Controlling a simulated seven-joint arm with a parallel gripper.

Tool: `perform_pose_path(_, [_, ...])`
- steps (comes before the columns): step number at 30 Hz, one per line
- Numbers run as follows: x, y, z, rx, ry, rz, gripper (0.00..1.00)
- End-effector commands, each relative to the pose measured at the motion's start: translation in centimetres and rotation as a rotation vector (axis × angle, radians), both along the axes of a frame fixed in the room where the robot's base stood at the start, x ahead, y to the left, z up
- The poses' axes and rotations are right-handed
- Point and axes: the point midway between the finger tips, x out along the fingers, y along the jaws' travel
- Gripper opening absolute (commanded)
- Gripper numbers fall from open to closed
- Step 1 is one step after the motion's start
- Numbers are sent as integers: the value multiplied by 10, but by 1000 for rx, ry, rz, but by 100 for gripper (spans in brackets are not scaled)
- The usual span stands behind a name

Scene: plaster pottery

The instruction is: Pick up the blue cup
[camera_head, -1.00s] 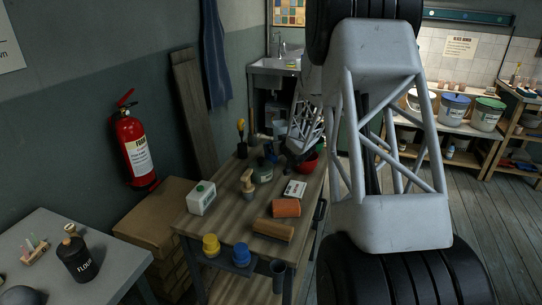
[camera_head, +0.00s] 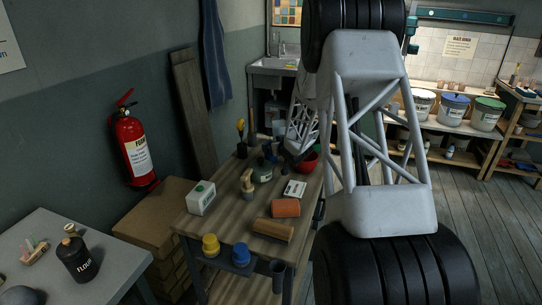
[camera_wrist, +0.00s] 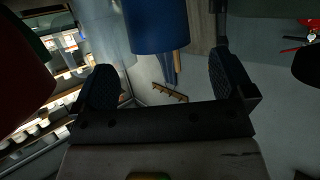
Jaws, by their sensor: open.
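In the wrist view a blue cylindrical thing (camera_wrist: 158,28), which looks like the blue cup, shows at the top, ahead of and between the fingers of my gripper (camera_wrist: 165,85). The fingers are apart with nothing between their tips, and the cup's far end is cut off by the frame. In the head view my gripper (camera_head: 286,160) is small and dark, low over the back of the wooden cart, just left of the red bowl (camera_head: 312,158). I cannot make out the blue cup clearly there.
The cart top (camera_head: 220,222) also holds a white carton (camera_head: 201,198), a grey-green jar (camera_head: 262,172), a white labelled box (camera_head: 294,189) and an orange block (camera_head: 286,208). In the wrist view a clear vessel (camera_wrist: 107,30) stands beside the blue one, close to the left finger.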

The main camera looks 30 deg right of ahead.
Motion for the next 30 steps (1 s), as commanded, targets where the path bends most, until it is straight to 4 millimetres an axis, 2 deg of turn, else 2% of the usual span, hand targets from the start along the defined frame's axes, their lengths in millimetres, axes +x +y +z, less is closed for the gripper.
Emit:
perform_pose_path(16, [6,0,-4,1,1,0,100])
perform_pose_path(30, [42,1,-21,0,1,0,100])
